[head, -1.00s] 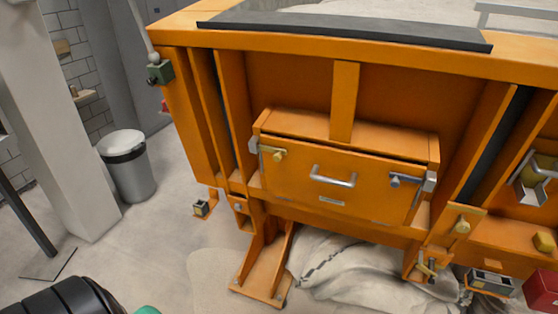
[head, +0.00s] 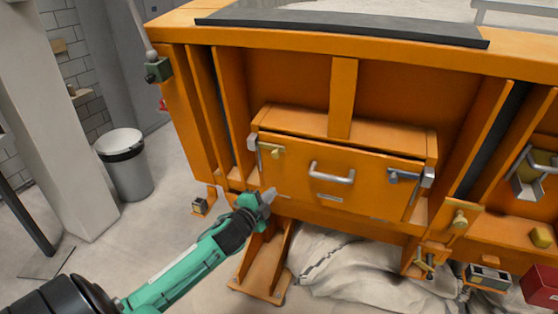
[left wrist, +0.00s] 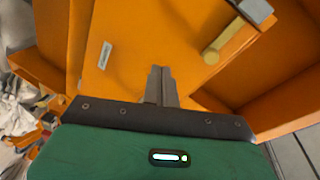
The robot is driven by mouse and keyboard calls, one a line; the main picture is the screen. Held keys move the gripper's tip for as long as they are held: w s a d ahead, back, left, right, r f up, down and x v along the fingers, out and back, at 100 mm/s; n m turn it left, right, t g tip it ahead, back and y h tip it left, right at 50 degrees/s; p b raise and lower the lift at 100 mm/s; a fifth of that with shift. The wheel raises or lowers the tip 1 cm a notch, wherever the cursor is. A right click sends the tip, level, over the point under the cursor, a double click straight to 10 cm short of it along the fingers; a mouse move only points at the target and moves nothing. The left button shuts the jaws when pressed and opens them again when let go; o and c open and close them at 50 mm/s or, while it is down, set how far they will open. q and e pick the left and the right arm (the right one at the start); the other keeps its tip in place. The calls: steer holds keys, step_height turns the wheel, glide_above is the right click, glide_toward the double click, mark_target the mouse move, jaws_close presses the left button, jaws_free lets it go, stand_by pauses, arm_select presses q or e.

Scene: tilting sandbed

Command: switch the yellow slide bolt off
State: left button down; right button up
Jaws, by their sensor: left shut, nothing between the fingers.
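The yellow slide bolt's knob (head: 277,153) is at the upper left of the orange drawer front (head: 330,178), beside a grey metal catch (head: 252,142). In the left wrist view the yellow knob (left wrist: 222,42) sticks out at the upper right, near the grey catch (left wrist: 255,10). My left gripper (head: 271,194) is in front of the drawer's lower left corner, below the bolt and apart from it. Its grey fingers (left wrist: 160,74) are shut and empty, pointing at the drawer front. My right gripper is not in view.
Other brass knobs (head: 460,218) are on the frame to the right. A pale sack (head: 350,262) lies below. A grey bin (head: 123,165) stands left.

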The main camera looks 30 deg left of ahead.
arm_select(q)
step_height(320, 180, up, 8)
steer(key=d+m+t, duration=0.1)
steer(key=shift+s+d+r+m+t+h, duration=0.25)
steer(key=shift+s+d+m+t+h, duration=0.05)
steer(key=shift+s+d+m+h, duration=0.1)
steer(key=w+p, duration=0.1)
steer(key=w, duration=0.2)
steer(key=w+p, duration=0.1)
steer(key=w, duration=0.2)
steer(key=w+r+p, duration=0.1)
steer(key=w, duration=0.3)
steer(key=shift+w+a+p, duration=0.1)
steer(key=shift+a+p, duration=0.1)
steer(key=shift+p, duration=0.2)
steer(key=shift+s+a+f+p, duration=0.25)
steer(key=shift+a, duration=0.35)
steer(key=shift+s+a+f+p, duration=0.2)
steer(key=shift+s+a+p, duration=0.05)
steer(key=shift+a, duration=0.3)
steer(key=shift+s+a+f, duration=0.2)
steer(key=shift+s+a, duration=0.1)
steer(key=shift+a, duration=0.25)
steer(key=shift+w, duration=0.1)
